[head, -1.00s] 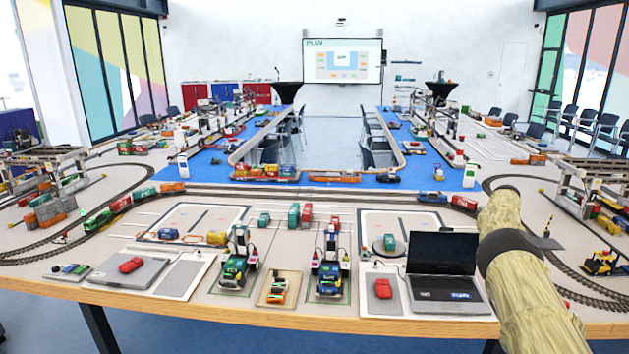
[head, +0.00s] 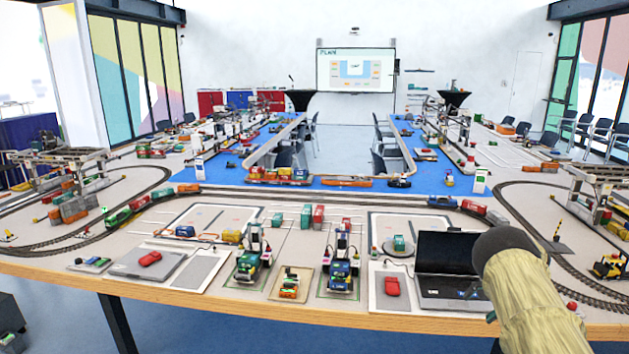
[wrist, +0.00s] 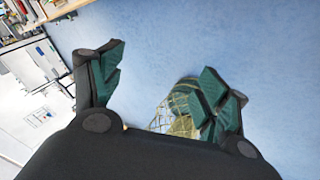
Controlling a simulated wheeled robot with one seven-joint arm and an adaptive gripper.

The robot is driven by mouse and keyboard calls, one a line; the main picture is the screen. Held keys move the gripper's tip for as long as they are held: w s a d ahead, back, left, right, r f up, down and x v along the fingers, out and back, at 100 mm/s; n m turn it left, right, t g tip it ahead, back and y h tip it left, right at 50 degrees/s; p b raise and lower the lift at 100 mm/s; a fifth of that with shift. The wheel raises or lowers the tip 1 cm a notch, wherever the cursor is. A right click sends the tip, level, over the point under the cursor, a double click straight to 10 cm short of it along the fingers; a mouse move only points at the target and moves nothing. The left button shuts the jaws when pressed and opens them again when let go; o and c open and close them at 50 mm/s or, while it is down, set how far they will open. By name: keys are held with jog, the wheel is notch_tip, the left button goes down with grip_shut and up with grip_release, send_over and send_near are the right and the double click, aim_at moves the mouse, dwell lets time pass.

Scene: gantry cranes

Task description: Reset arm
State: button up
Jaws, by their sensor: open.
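My arm (head: 524,300) shows at the lower right of the head view, in a tan sleeve with a dark joint, in front of the table's right part. The gripper itself is outside the head view. In the wrist view my gripper (wrist: 165,95) is open, with its two green-padded fingers wide apart and nothing between them. Blue floor (wrist: 150,40) lies beyond the fingers. A yellowish wire-like object (wrist: 178,115) shows partly behind the right finger; I cannot tell what it is.
A long table (head: 250,306) with model trains, tracks and small cranes fills the front. An open laptop (head: 447,268) stands beside my arm. A red block (head: 392,286) lies left of the laptop.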

jog(key=a+f+m+t+y+b, duration=0.1)
jog(key=a+f+m+t, duration=0.6)
jog(key=f, duration=0.5)
jog(key=s+a+f+m+h+b, duration=0.1)
jog(key=s+a+f+m+h, duration=0.2)
jog(key=s+a+f+m, duration=0.6)
jog(key=s+a+f+m+h+b, duration=0.25)
jog(key=s+a+f+m, duration=0.45)
jog(key=s, duration=0.4)
jog(key=s+a+r+m+g+h, duration=0.1)
jog(key=s+a, duration=0.3)
jog(key=s, duration=0.7)
jog(key=s+a+r+m+g+h, duration=0.1)
jog(key=s+a+m+g, duration=0.2)
jog(key=s, duration=0.8)
jog(key=s+a+r+m+g+h, duration=0.1)
jog(key=s+a+g, duration=0.2)
jog(key=s+a, duration=0.3)
jog(key=s, duration=0.5)
jog(key=shift+a+m+g+b, duration=0.3)
jog(key=shift+a+m+g, duration=0.05)
jog(key=shift+m+g, duration=0.05)
